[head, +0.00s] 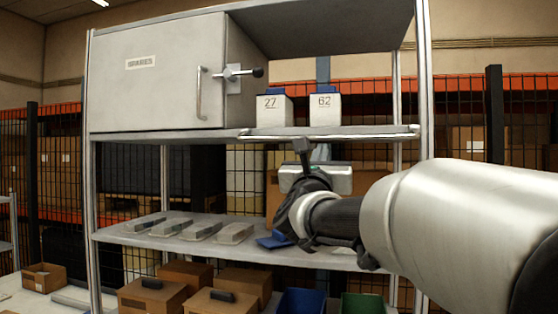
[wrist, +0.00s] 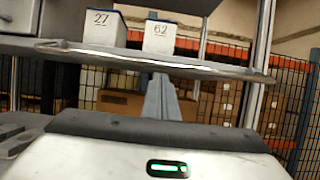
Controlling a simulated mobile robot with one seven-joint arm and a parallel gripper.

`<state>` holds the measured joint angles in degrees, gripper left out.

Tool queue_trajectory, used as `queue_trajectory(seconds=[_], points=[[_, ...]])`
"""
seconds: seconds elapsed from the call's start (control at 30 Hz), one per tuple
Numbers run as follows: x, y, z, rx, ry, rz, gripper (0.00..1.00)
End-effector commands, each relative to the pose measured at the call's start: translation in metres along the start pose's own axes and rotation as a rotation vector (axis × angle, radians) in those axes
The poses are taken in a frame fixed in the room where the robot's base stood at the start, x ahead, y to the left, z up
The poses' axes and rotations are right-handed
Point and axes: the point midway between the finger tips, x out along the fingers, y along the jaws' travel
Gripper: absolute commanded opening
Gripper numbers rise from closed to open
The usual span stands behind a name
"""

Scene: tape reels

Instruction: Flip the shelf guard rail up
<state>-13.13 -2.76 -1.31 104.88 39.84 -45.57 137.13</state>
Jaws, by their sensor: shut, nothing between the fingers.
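The guard rail (head: 345,134) is a thin light bar along the front edge of the upper shelf (head: 190,137). It lies low, about level with the shelf board, in front of two white boxes marked 27 (head: 273,109) and 62 (head: 325,108). In the wrist view the rail (wrist: 190,66) crosses above the fingers. My gripper (head: 301,143) is shut and empty, pointing up just below the rail's middle. In the wrist view its fingertips (wrist: 159,80) are close under the rail; I cannot tell if they touch it.
A grey cabinet (head: 155,85) with a handle and latch stands left on the upper shelf. The lower shelf (head: 330,256) holds several grey pieces and a blue item (head: 274,240). Cartons (head: 150,297) and bins stand below. A metal post (head: 425,80) is at the right.

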Motion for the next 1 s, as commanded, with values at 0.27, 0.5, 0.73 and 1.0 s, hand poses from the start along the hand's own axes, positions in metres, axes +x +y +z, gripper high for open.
queue_trajectory(seconds=[0.27,0.5,0.73,1.0], points=[[0.0,0.0,0.003,0.0,0.001,0.0,0.0],[0.001,0.0,0.005,0.0,0.009,0.0,0.0],[0.0,0.0,0.009,0.001,0.056,0.001,0.0],[0.0,0.0,0.016,0.001,0.095,0.0,0.0]])
